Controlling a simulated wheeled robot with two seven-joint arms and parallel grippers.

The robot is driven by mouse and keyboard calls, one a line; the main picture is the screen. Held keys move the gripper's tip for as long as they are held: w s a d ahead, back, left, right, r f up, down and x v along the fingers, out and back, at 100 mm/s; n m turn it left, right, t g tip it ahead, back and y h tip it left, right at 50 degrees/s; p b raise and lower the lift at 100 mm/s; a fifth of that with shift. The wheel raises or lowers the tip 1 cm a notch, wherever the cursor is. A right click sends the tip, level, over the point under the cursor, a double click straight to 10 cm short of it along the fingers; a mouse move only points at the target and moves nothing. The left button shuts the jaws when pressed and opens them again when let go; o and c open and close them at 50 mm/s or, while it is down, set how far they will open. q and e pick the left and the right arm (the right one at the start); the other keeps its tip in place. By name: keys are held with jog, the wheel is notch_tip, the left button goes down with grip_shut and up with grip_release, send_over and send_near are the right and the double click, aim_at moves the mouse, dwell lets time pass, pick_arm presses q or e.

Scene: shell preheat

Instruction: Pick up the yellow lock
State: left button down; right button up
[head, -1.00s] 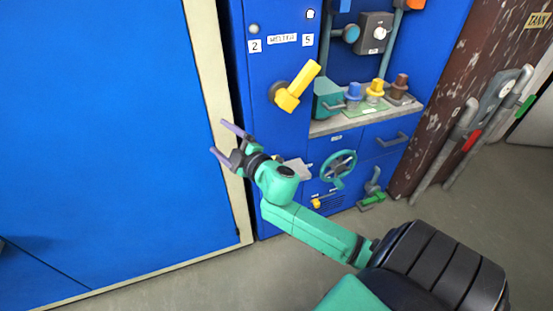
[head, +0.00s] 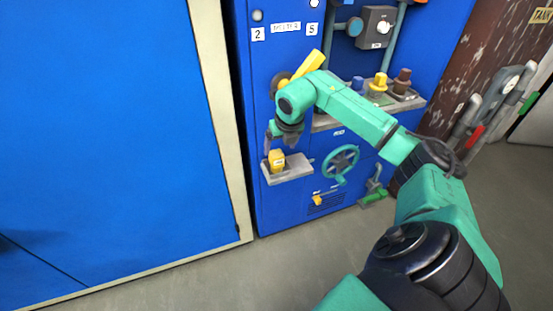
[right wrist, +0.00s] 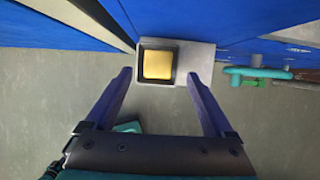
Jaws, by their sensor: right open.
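The yellow lock (head: 277,160) stands on a small grey shelf (head: 297,170) on the front of the blue cabinet. In the right wrist view the lock (right wrist: 158,64) shows from above as a yellow square with a dark border, on the light grey shelf (right wrist: 203,58). My right gripper (head: 270,144) is above the lock, pointing down. Its two purple fingers are open, one on each side of the lock in the right wrist view, with nothing held. Whether the fingertips are level with the lock is hard to tell. My left gripper is not in view.
A yellow lever (head: 306,66) on the cabinet is partly behind my right arm. A green handwheel (head: 341,160) and a small yellow knob (head: 318,200) are right of and below the shelf. A ledge with a yellow-topped piece (head: 378,82) is farther right. Open floor (head: 200,275) lies in front.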

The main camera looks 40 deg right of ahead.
aim_at(277, 154)
jog(key=x, duration=0.6)
jog(key=shift+w+a+f, duration=0.1)
jog(key=shift+a+f, duration=0.05)
jog(key=shift+f, duration=0.1)
jog(key=shift+r, duration=0.1)
grip_shut()
